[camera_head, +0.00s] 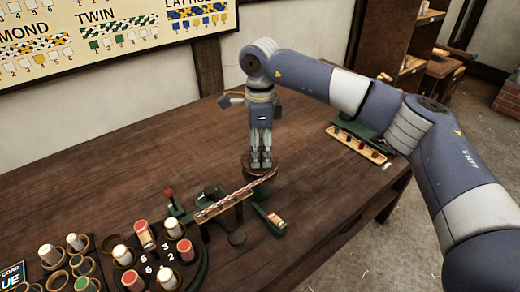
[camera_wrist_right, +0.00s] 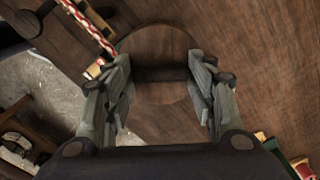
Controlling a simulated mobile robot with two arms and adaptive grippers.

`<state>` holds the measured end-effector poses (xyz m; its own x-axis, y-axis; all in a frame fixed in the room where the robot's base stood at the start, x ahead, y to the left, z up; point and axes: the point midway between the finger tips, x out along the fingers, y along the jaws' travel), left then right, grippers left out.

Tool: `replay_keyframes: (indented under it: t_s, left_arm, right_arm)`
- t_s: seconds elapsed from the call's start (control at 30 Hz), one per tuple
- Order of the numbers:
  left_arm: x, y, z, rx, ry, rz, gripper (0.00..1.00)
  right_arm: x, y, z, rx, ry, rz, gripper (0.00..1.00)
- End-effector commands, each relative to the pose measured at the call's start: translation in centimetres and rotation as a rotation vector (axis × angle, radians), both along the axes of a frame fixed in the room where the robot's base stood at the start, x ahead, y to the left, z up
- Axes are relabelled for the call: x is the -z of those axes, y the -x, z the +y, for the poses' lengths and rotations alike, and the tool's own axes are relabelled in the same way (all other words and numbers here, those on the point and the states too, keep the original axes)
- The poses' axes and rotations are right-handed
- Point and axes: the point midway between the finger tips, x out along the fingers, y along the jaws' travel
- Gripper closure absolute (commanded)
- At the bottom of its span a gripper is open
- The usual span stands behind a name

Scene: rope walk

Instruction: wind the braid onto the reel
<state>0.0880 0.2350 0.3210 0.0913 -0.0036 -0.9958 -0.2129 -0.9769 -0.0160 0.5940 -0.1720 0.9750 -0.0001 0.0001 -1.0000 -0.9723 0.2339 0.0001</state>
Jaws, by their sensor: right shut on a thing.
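The red-and-white braid (camera_head: 232,195) lies as a straight slanted length over a wooden stand (camera_head: 228,210), its upper right end close to the reel. The reel (camera_head: 248,172) is a round brown wooden piece on a green base. My right gripper (camera_head: 261,163) points down from above, its fingers closed on the reel's top. In the wrist view the fingers (camera_wrist_right: 160,78) sit on either side of the reel's round wooden disc (camera_wrist_right: 160,42), and the braid (camera_wrist_right: 90,28) runs past at upper left. Where the braid meets the reel is hidden. My left gripper is not in view.
A round holder (camera_head: 190,268) with several bobbins stands at front left. A tray of small spools (camera_head: 358,143) is near the table's right edge. The table's back left is clear.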

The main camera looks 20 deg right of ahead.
Motion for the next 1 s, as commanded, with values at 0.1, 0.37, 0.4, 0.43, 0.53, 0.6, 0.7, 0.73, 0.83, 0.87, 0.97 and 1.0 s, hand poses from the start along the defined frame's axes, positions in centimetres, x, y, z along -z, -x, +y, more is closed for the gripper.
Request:
replay_keyframes:
  t_s: [0.1, 0.37, 0.4, 0.43, 0.53, 0.6, 0.7, 0.73, 0.83, 0.87, 0.97, 1.0]
  left_arm:
    - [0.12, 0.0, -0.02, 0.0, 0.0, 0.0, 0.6]
    - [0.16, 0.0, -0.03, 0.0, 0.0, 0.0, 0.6]
    - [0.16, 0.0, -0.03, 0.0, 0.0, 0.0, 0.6]
    - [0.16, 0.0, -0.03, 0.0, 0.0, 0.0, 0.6]
    - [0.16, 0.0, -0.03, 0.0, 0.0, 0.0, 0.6]
    - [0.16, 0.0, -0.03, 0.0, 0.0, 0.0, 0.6]
    - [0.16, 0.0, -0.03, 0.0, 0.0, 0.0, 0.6]
    - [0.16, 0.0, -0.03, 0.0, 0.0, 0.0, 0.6]
    - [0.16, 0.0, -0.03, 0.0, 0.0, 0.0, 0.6]
    - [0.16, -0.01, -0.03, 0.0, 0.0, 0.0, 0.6]
    - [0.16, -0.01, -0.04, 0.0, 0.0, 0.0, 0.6]
    - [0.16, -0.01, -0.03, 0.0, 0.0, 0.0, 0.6]
  right_arm:
    - [0.07, 0.02, -0.01, -0.034, 0.001, 0.001, 0.72]
    - [0.04, 0.02, -0.01, -0.062, 0.001, 0.001, 0.72]
    - [0.04, 0.02, -0.01, -0.063, 0.001, 0.001, 0.72]
    - [0.04, 0.02, -0.01, -0.063, 0.001, 0.001, 0.72]
    - [0.04, 0.02, -0.01, -0.062, 0.001, 0.001, 0.72]
    - [0.03, 0.02, -0.01, -0.062, 0.001, 0.001, 0.72]
    - [0.03, 0.02, -0.01, -0.062, 0.001, 0.001, 0.42]
    - [0.03, 0.02, -0.01, -0.062, 0.001, 0.001, 0.35]
    - [0.03, 0.01, -0.01, -0.061, 0.001, 0.0, 0.28]
    - [0.03, 0.01, -0.01, -0.061, 0.001, 0.0, 0.28]
    - [0.02, 0.01, -0.01, -0.061, 0.001, 0.0, 0.28]
    - [0.02, 0.01, 0.0, -0.061, 0.001, 0.0, 0.28]
